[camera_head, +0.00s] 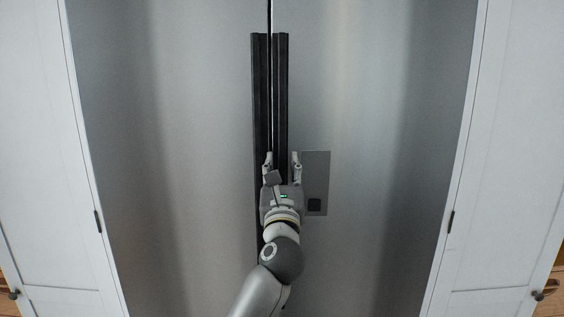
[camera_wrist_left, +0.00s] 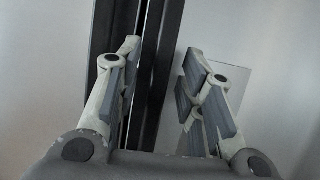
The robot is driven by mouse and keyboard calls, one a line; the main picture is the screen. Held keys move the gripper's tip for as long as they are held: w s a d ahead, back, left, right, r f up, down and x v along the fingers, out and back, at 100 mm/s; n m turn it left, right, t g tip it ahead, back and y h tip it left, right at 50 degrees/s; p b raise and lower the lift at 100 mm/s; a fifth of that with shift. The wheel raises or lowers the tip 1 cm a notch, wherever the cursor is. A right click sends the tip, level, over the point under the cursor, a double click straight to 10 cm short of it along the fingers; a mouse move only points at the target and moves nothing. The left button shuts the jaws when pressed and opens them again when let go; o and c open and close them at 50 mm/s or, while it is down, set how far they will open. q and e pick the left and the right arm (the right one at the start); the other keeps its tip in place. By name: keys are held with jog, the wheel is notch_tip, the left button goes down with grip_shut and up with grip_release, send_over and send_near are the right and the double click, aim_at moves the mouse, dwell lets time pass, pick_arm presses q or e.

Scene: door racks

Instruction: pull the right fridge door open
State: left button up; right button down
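The right fridge door (camera_head: 370,110) is a brushed grey metal panel with a long dark vertical handle (camera_head: 281,90) at its left edge. My left gripper (camera_head: 282,158) is at the lower part of this handle, with one finger on each side of it. In the left wrist view the right handle (camera_wrist_left: 165,60) runs between the spread fingers (camera_wrist_left: 160,75), with clear space before the right finger. I cannot tell whether the left finger touches it. The gripper body hides the handle's lower part. My right gripper is in neither view.
The left fridge door (camera_head: 170,120) has a matching dark handle (camera_head: 258,90) close beside the right one. A grey panel (camera_head: 317,175) with a dark square sits right of the gripper. White cabinets (camera_head: 30,130) (camera_head: 515,130) flank the fridge.

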pick_arm(q)
jog(key=shift+w+r, duration=0.15)
jog(key=shift+w, duration=0.25)
jog(key=shift+c, duration=0.2)
grip_shut()
